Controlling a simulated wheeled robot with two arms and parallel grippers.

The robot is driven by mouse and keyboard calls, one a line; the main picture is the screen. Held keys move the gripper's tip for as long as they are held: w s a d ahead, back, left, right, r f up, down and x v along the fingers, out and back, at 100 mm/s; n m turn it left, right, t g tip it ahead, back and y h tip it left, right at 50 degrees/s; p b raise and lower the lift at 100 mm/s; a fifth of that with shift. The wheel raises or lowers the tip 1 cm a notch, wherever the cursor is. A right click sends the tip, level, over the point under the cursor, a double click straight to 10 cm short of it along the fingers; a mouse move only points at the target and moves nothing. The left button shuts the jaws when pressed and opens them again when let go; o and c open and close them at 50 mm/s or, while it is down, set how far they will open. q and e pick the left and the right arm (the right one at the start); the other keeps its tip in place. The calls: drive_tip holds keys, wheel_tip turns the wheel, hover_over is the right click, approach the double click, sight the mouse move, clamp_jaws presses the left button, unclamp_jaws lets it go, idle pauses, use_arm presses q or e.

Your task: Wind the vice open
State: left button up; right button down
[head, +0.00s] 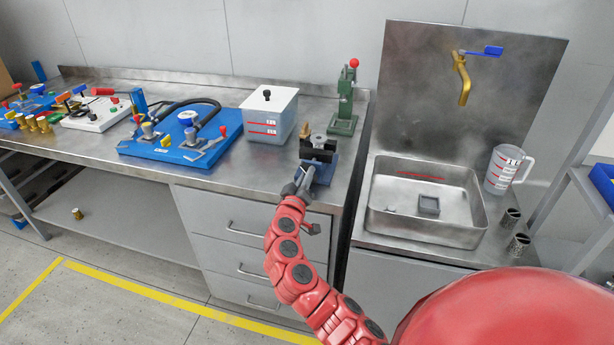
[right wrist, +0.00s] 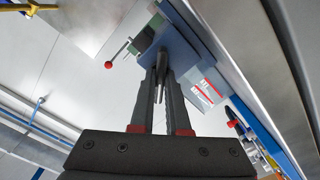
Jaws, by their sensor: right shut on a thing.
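The vice (head: 322,172) is a small blue block with black jaws, standing at the front right edge of the steel bench. A grey round piece and a brass-coloured piece show at its jaws; I cannot tell how wide the jaws stand. My right gripper (head: 299,182) reaches up to the vice's front from below. In the right wrist view, the two dark fingers of the right gripper (right wrist: 161,75) are shut on the vice handle (right wrist: 160,92), a thin grey bar between them. The blue vice body (right wrist: 190,48) lies just beyond the fingertips. My left gripper is out of view.
A lidded clear tank (head: 270,116) stands left of the vice, and a green press (head: 344,105) with a red knob behind it. A blue pump board (head: 180,140) lies further left. A sink basin (head: 425,225) is to the right. Drawers (head: 245,232) are below.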

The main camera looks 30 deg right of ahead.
drive_tip(key=n, duration=0.3)
drive_tip(key=shift+a+n+p, duration=0.1)
drive_tip(key=shift+n+p, duration=0.3)
drive_tip(key=n+p, duration=0.1)
drive_tip(key=n, duration=0.1)
drive_tip(key=shift+n, duration=0.4)
drive_tip(key=n+p, duration=0.1)
drive_tip(key=n, duration=0.3)
drive_tip(key=shift+w+p, duration=0.1)
drive_tip(key=shift+p, duration=0.25)
drive_tip(key=shift+f+n+p, duration=0.15)
drive_tip(key=shift+n+p, duration=0.4)
drive_tip(key=shift+n, duration=1.05)
drive_tip(key=c, duration=0.9)
unclamp_jaws()
drive_tip(key=b+v, duration=0.2)
drive_tip(key=v, duration=1.5)
drive_tip(key=shift+a, duration=0.2)
